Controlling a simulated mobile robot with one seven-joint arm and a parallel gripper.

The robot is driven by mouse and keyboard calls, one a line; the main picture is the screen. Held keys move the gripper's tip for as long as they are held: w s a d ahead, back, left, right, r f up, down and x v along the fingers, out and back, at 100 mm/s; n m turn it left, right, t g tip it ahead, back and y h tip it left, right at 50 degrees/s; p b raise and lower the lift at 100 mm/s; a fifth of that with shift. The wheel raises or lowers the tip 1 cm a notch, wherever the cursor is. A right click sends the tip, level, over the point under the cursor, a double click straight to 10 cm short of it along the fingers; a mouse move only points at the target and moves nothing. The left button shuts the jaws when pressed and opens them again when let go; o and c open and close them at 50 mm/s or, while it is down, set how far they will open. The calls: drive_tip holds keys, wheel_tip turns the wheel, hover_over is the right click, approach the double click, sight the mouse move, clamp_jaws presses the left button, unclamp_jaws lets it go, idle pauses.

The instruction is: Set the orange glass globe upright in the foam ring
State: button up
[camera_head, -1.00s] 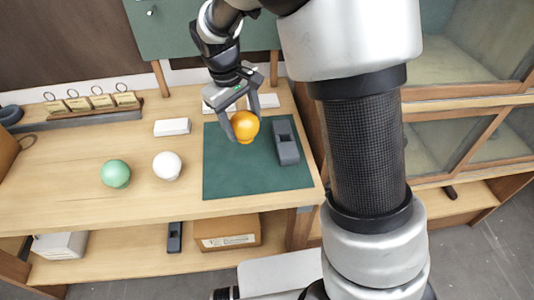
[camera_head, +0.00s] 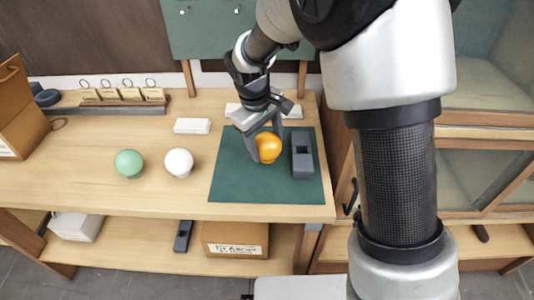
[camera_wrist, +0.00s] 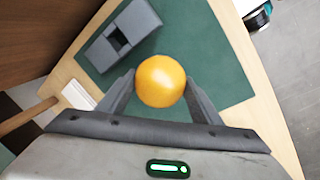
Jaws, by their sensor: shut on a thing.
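The orange glass globe (camera_head: 268,147) is between the two fingers of my gripper (camera_head: 266,151), over the green mat (camera_head: 235,183). It also shows in the wrist view (camera_wrist: 161,81), with a grey finger on each side. My gripper is shut on the globe. The head view shows the globe's round side; its underside is mostly hidden, and I cannot tell whether it touches the mat.
A grey block with a square opening (camera_head: 302,160) lies on the mat right of the globe. A white globe (camera_head: 178,163) and a green globe (camera_head: 129,164) stand on the wooden bench (camera_head: 90,185) to the left. A white box (camera_head: 192,126) lies behind them.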

sight(267, 154)
drive_tip(key=shift+f, duration=1.8)
drive_tip(key=shift+f, duration=0.15)
drive_tip(key=shift+f+b, duration=0.15)
drive_tip(key=shift+b, duration=0.25)
drive_tip(key=o, duration=1.1)
drive_tip(key=shift+c, duration=0.2)
drive_tip(key=shift+r, duration=0.2)
